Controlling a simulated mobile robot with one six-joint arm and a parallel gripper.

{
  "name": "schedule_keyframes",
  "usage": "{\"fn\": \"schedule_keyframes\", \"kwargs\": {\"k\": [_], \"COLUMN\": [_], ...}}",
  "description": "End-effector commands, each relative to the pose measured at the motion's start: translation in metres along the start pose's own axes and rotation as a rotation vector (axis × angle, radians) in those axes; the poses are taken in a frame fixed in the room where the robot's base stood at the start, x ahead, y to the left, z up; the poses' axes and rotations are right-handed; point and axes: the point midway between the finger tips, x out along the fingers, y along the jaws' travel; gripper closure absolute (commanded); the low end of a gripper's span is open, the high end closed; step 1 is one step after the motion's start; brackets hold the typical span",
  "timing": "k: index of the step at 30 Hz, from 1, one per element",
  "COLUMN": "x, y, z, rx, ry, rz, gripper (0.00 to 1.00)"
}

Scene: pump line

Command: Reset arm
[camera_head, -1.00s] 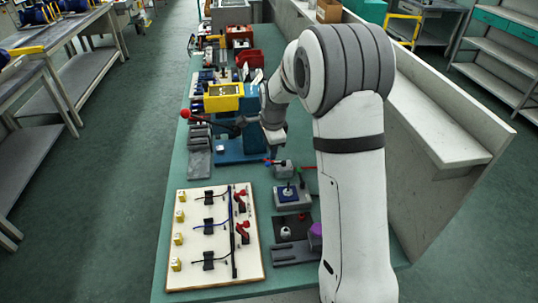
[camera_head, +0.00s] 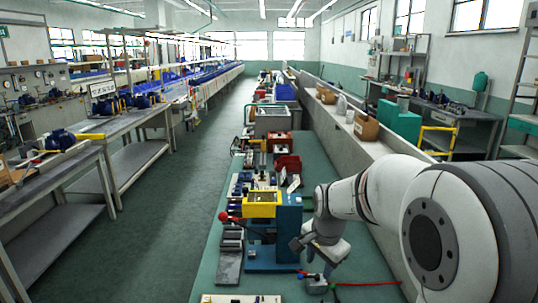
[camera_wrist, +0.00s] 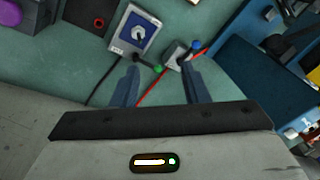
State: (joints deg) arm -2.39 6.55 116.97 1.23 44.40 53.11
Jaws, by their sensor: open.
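My gripper (camera_head: 322,262) is to the right of the blue press-like stand (camera_head: 288,222), above the green bench top. In the wrist view my gripper (camera_wrist: 159,64) has its two fingers spread apart, with nothing held between them. Past the fingertips lies a small grey block (camera_wrist: 178,54) with a green and a blue ball end and a red cable. The same block (camera_head: 316,284) shows below my gripper in the head view. My arm comes in from the lower right.
A yellow tray (camera_head: 262,204) and a red-ball lever (camera_head: 224,216) belong with the stand. A grey square fixture (camera_wrist: 138,33) lies near the block. A low wall runs along the right; a floor aisle lies left.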

Motion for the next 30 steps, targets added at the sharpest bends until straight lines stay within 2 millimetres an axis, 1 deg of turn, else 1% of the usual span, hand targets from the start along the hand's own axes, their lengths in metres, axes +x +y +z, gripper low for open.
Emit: {"fn": "schedule_keyframes", "kwargs": {"k": [1, 5, 6, 9, 12, 15, 18, 21, 30], "x": [-0.015, -0.042, -0.049, -0.062, -0.070, -0.074, -0.074, -0.074, -0.074], "y": [0.016, 0.056, 0.069, 0.100, 0.129, 0.150, 0.164, 0.171, 0.172], "z": [0.009, 0.033, 0.041, 0.061, 0.079, 0.094, 0.103, 0.108, 0.108], "rx": [-0.072, -0.286, -0.352, -0.515, -0.662, -0.778, -0.855, -0.894, -0.900], "ry": [0.007, 0.017, 0.020, 0.028, 0.034, 0.039, 0.040, 0.041, 0.041], "rz": [-0.006, -0.005, -0.005, -0.002, 0.001, 0.005, 0.009, 0.010, 0.011], "gripper": [0.59, 0.59, 0.59, 0.59, 0.59, 0.59, 0.59, 0.59, 0.59]}}
